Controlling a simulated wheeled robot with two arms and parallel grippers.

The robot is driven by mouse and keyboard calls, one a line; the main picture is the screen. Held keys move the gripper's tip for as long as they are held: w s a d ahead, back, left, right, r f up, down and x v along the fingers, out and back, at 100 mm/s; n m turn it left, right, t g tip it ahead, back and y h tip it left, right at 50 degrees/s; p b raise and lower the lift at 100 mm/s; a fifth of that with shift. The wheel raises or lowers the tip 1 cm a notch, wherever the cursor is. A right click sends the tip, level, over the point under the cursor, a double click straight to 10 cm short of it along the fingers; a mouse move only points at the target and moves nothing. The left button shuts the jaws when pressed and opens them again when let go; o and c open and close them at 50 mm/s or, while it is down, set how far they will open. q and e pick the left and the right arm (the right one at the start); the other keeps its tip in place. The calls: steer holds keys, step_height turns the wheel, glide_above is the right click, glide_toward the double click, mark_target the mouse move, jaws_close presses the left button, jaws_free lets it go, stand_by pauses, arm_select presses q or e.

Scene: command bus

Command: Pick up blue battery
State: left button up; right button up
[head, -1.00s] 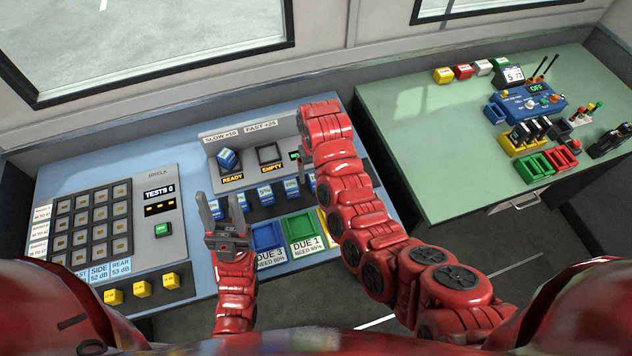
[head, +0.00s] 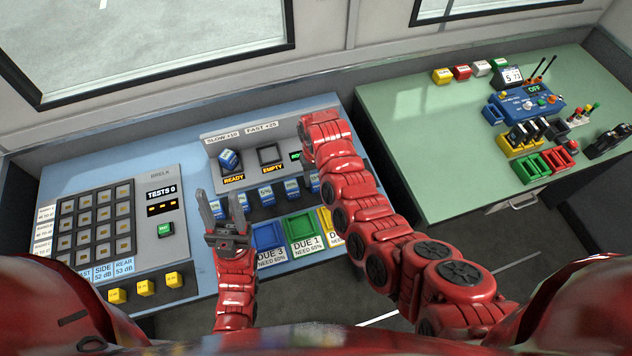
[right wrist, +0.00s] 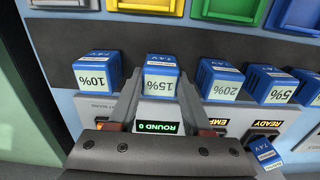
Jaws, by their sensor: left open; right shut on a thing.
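Blue batteries with percent labels stand in a row on the blue desk. My right gripper (right wrist: 159,75) is shut on the blue battery marked 15% (right wrist: 162,64), with one finger on each side. That battery still stands in the row, and a blue battery (head: 315,183) shows beside the right arm in the head view. The arm hides my right gripper there. Neighbouring batteries are marked 10% (right wrist: 97,70), 20% (right wrist: 218,80) and 5% (right wrist: 270,84). Another blue battery (head: 228,160) sits tilted in the READY slot. My left gripper (head: 227,225) is open and empty, left of the trays.
The EMPTY slot (head: 270,154) is vacant. A blue tray (head: 268,236) and a green tray (head: 300,227) lie in front of the row. A keypad panel (head: 100,218) is at left. A green table (head: 420,140) at right carries a blue device (head: 530,104).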

jaws_close()
